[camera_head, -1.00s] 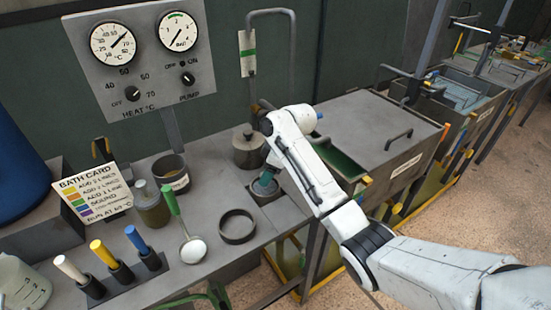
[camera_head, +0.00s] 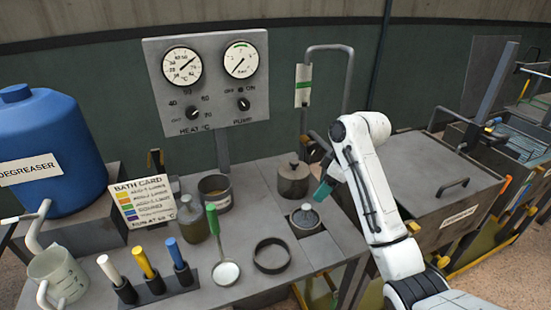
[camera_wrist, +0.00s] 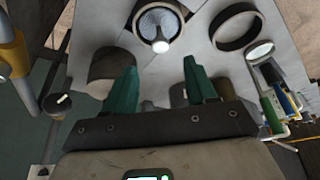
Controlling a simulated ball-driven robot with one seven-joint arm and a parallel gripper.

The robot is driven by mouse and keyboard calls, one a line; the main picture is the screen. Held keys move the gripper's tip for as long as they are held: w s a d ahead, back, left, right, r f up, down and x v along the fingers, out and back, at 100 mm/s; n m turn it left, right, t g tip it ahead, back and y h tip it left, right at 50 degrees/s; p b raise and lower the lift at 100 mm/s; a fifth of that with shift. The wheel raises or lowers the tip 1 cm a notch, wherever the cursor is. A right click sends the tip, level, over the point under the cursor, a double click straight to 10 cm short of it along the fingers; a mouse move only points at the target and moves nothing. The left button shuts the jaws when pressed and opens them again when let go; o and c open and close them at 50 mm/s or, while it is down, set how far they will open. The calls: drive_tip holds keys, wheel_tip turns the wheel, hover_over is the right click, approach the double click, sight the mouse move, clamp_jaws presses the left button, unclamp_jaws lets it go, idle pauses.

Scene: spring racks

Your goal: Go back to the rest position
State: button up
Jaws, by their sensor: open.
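My gripper (camera_head: 322,190) is at the end of the raised white arm, above the bench's right part. The wrist view shows its two green fingers (camera_wrist: 160,85) spread apart with nothing between them. Below it in the head view is a small square holder with a round grey lidded piece (camera_head: 304,217), apart from the fingers. In the wrist view this round piece (camera_wrist: 158,28) lies beyond the fingertips, with a pale knob.
A lidded dark pot (camera_head: 292,179) stands close behind my gripper. A dark ring (camera_head: 271,256), a green-handled ladle (camera_head: 215,235) and an open pot (camera_head: 214,191) are to the left. A lidded tank (camera_head: 445,185) is at the right. A hooped pipe (camera_head: 345,75) rises behind.

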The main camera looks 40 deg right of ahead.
drive_tip(key=shift+m+t, duration=0.3)
drive_tip(key=shift+m, duration=0.6)
drive_tip(key=s+a+f, duration=0.1)
drive_tip(key=a+f, duration=0.1)
drive_tip(key=a, duration=0.2)
drive_tip(key=a+f, duration=0.2)
drive_tip(key=a, duration=0.2)
drive_tip(key=s+a+f, duration=0.1)
drive_tip(key=a+f, duration=0.2)
drive_tip(key=a, duration=0.1)
drive_tip(key=shift+s+a, duration=0.25)
drive_tip(key=shift+s, duration=0.05)
drive_tip(key=s+a+f+m, duration=0.2)
drive_tip(key=s+a+f, duration=0.2)
drive_tip(key=s+a, duration=0.3)
drive_tip(key=s+f+m+g+h, duration=0.1)
drive_tip(key=s+f, duration=0.2)
drive_tip(key=s, duration=0.7)
drive_tip(key=s+f+m+g+h, duration=0.1)
drive_tip(key=s+f+g, duration=0.1)
drive_tip(key=s, duration=0.9)
drive_tip(key=shift+s+f+m, duration=0.25)
drive_tip(key=shift+f+m, duration=0.05)
drive_tip(key=shift+f, duration=0.55)
